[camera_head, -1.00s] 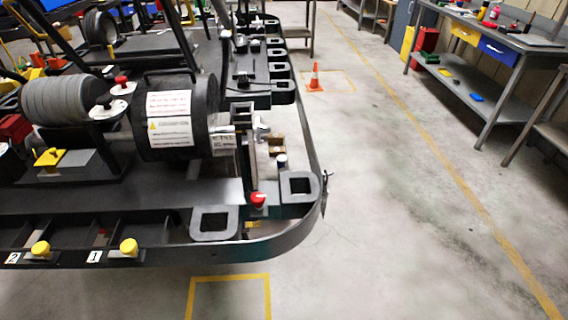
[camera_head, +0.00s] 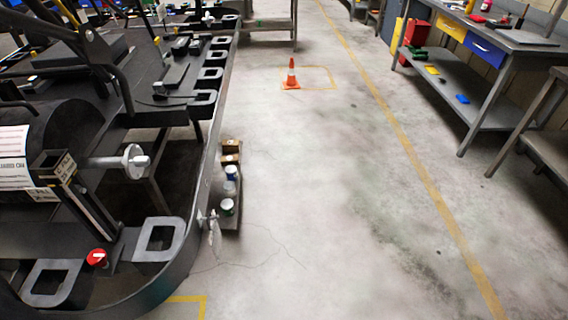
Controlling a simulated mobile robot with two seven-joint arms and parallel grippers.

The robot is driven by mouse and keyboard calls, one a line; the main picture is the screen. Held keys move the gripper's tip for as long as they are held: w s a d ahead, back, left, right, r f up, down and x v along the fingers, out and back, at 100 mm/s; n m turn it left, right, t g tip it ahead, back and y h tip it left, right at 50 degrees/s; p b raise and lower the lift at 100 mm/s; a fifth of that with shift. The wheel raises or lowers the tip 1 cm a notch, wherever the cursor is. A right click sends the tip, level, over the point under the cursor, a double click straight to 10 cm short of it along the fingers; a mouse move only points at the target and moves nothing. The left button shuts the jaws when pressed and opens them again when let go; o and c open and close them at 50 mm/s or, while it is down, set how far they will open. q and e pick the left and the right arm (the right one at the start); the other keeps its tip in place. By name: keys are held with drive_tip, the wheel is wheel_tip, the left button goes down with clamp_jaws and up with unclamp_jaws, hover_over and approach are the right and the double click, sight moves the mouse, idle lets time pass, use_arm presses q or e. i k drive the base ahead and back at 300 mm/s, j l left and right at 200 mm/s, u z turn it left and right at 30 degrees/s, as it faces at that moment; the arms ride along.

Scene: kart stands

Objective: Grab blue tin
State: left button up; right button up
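A small tin with a blue band or rim (camera_head: 231,173) stands low beside the right edge of the dark kart stand, left of the picture's middle. It is small, and its details are hard to make out. It is in a row with a pale tin (camera_head: 229,188), a tin with a green side and white top (camera_head: 227,207) and brown boxes (camera_head: 230,147). The row sits on a narrow grey ledge or board (camera_head: 232,224). Neither of my grippers shows in the view.
The kart stand (camera_head: 160,240) fills the left side, with a knob and rod (camera_head: 134,162) sticking out. An orange cone (camera_head: 291,76) stands on the floor ahead. A workbench (camera_head: 480,45) with drawers is at the right. The concrete floor between is clear.

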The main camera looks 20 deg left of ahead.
sight(231, 169)
drive_tip(key=i+l+u, duration=0.2)
drive_tip(key=i, duration=0.35)
drive_tip(key=i+l+u, duration=0.15)
drive_tip(key=i, duration=0.35)
drive_tip(key=i+l+u, duration=0.2)
drive_tip(key=i, duration=0.35)
drive_tip(key=i+u, duration=0.3)
drive_tip(key=i, duration=0.4)
drive_tip(key=i+l+u, duration=0.15)
drive_tip(key=i+u, duration=0.15)
drive_tip(key=i, duration=0.4)
drive_tip(key=i+j+u, duration=0.35)
drive_tip(key=i+u, duration=0.7)
